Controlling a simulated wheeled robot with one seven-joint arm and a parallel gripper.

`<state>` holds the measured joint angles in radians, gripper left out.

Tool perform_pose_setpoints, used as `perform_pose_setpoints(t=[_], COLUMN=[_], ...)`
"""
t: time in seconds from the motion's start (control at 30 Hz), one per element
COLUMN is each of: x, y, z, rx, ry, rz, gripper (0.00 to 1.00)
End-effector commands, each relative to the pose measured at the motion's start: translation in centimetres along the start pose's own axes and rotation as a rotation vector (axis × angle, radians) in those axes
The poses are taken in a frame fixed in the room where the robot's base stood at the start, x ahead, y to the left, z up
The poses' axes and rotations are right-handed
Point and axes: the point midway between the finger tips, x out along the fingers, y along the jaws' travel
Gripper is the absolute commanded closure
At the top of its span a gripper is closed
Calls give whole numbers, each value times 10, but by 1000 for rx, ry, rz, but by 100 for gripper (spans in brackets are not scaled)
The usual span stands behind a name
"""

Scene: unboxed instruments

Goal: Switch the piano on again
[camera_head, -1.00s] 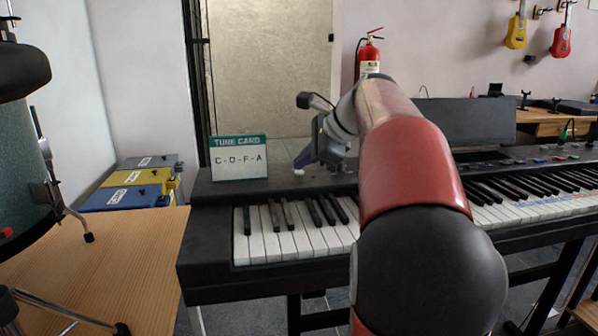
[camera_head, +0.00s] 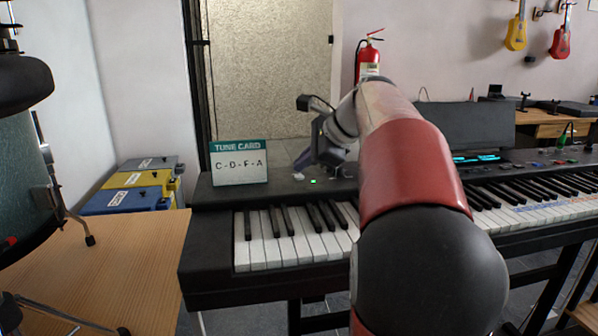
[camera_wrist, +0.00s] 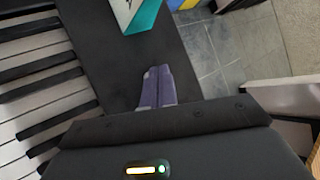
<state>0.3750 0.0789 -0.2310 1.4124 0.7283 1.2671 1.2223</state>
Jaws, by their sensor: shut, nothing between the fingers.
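The piano (camera_head: 215,230) is a black keyboard across the middle of the head view. A small green light (camera_head: 313,181) glows on its top panel, and its blue-green display (camera_head: 475,158) is lit. The panel directly under the fingers is hidden.
A tune card (camera_head: 239,161) reading C-D-F-A stands on the piano's left end, close left of my gripper. A wooden table (camera_head: 120,260) and a drum (camera_head: 25,180) are at left. Cases (camera_head: 130,180) stand behind. A fire extinguisher (camera_head: 369,58) hangs on the wall.

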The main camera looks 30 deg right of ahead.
Motion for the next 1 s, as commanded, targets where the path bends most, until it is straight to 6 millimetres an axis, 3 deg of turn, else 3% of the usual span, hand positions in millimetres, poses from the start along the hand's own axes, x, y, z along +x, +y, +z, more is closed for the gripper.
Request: perform_pose_setpoints(t=[0.37,1.0], x=[-3,-41], y=[-2,-31], z=[2,30], rx=[0,-1], ry=[0,1], rz=[0,-1], gripper=[100,100])
